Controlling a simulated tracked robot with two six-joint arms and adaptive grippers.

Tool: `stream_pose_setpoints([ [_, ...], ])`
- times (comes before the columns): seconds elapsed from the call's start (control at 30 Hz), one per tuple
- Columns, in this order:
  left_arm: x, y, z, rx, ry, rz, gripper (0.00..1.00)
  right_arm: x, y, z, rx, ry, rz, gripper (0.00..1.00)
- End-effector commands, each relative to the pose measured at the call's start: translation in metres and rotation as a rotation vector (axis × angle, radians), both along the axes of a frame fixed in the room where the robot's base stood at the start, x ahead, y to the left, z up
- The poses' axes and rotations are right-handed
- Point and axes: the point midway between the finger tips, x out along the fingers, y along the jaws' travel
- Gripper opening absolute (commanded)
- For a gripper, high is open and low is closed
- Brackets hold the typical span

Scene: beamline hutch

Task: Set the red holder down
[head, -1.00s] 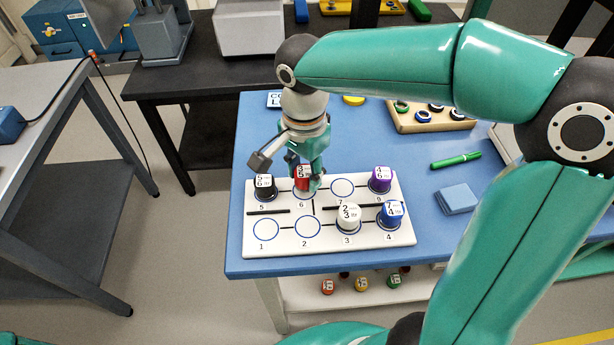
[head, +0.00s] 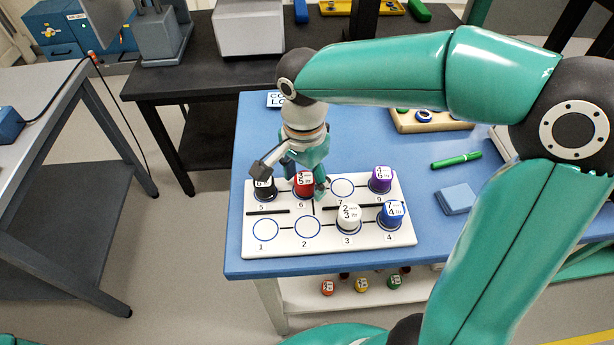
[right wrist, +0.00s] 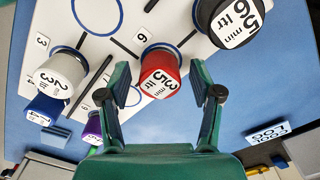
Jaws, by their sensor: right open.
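The red holder (head: 304,184) stands upright on the circle marked 6 of the white board (head: 283,246). In the right wrist view the gripper (right wrist: 165,95) shows gaps between the holder and both fingers. My left gripper is not in view.
A black holder (head: 264,189) stands close by on 5, a purple one (head: 380,180) at the back right, and white (head: 348,218) and blue (head: 391,215) ones in front. Circles 1, 2 and 7 are empty. Dark bars (head: 268,212) lie between the rows.

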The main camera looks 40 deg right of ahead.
Motion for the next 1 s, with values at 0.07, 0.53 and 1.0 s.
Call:
stream_pose_setpoints([
  [0.07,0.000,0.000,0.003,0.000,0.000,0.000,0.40,0.000,0.000,0.004,0.000,-0.001,0.000,0.64],
  [0.53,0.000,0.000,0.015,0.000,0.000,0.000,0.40,0.001,0.000,0.083,0.000,-0.005,-0.001,0.64],
  [1.0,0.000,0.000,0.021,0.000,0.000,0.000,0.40,0.000,-0.001,0.123,0.000,0.000,-0.002,0.64],
])
